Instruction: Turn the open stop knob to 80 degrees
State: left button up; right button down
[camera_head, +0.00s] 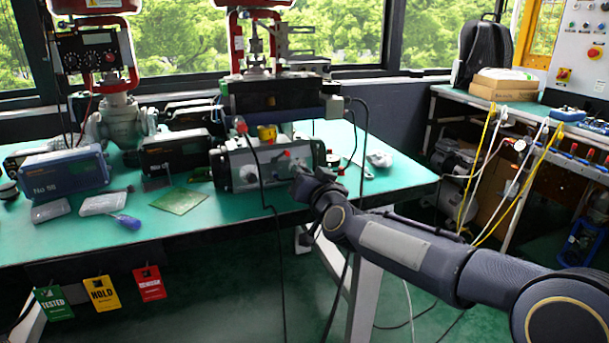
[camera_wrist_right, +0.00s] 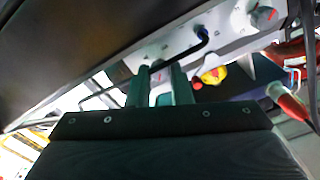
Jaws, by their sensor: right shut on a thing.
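The silver-faced positioner box (camera_head: 232,177) stands on the green bench in the head view, with a round grey knob (camera_head: 249,174) at the left of its face. In the wrist view a grey knob with a red mark (camera_wrist_right: 264,17) sits on the silver panel, clear of my fingers. My right gripper (camera_head: 299,173) is at the right part of the face. In the wrist view its two fingers (camera_wrist_right: 161,82) are shut on a small knob at the panel, mostly hidden between them. I cannot read a label on it. My left gripper is not in view.
A yellow part (camera_head: 267,133) is on top of the box, and black cables hang in front. A blue box (camera_head: 65,172) and a green board (camera_head: 180,201) are to the left on the bench.

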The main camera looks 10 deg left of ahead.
dwell(0.3)
jog(key=c, duration=1.3)
grip_release()
jog(key=v, duration=0.7)
jog(key=shift+s+d+p, duration=0.25)
jog(key=shift+s+p, duration=0.05)
jog(key=shift+s, duration=0.05)
